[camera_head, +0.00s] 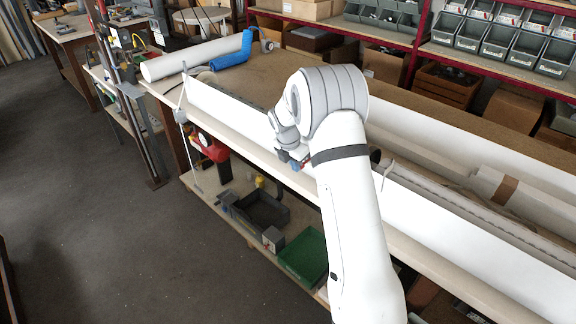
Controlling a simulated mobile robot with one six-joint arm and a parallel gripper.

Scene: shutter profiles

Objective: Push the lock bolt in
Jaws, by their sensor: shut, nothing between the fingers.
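A long white shutter profile (232,113) lies along the workbench (240,143) and runs to the lower right, passing behind my white arm. My gripper (298,163) is small in view, at the front face of the profile near the middle of the bench. It is shut and holds nothing. I cannot tell whether it touches the profile. I cannot make out the lock bolt; it is too small to see or hidden by my gripper and arm.
A white roll (185,62) and a blue object (233,51) lie at the bench's far left end. A thin rod stand (186,120) is at the front edge. More pale profiles (520,198) lie behind. A green crate (303,256) is on the lower shelf. Open floor is at left.

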